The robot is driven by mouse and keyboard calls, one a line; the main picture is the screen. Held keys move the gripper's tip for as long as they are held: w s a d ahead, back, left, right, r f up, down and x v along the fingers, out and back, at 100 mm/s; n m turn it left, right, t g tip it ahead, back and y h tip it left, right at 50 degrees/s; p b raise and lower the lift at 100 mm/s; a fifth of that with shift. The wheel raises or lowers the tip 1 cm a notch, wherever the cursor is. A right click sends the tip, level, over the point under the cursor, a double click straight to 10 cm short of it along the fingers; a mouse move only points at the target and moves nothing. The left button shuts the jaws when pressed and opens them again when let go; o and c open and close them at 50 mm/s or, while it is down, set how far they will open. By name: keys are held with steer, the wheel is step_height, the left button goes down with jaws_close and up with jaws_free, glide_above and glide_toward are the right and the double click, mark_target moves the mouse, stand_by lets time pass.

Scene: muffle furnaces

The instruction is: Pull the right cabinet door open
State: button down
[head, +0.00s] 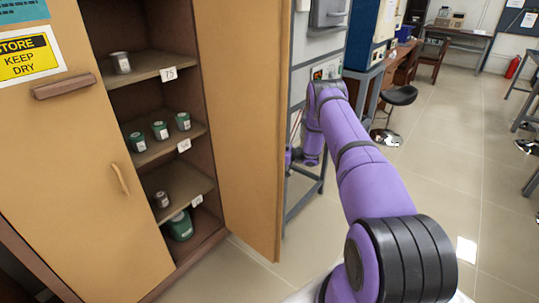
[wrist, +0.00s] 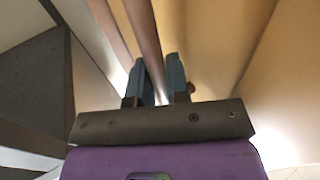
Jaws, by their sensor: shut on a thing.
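The right cabinet door (head: 238,110) stands wide open, swung out from the tan cabinet, with its inner face toward the head camera. My purple arm reaches past its free edge to the outer side. The door hides my gripper in the head view. In the wrist view my gripper (wrist: 161,82) is shut at the door, its two grey-blue fingers close together.
The left cabinet door (head: 75,150) is shut, with a curved handle (head: 120,179) and a yellow sign. Shelves (head: 160,65) hold jars and green containers. Behind my arm are a metal stand (head: 305,185) and a black stool (head: 398,95).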

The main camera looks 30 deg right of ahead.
steer(key=c, duration=1.1)
jaws_free()
steer(key=v, duration=1)
steer(key=shift+s+d, duration=0.2)
steer(key=shift+d, duration=0.1)
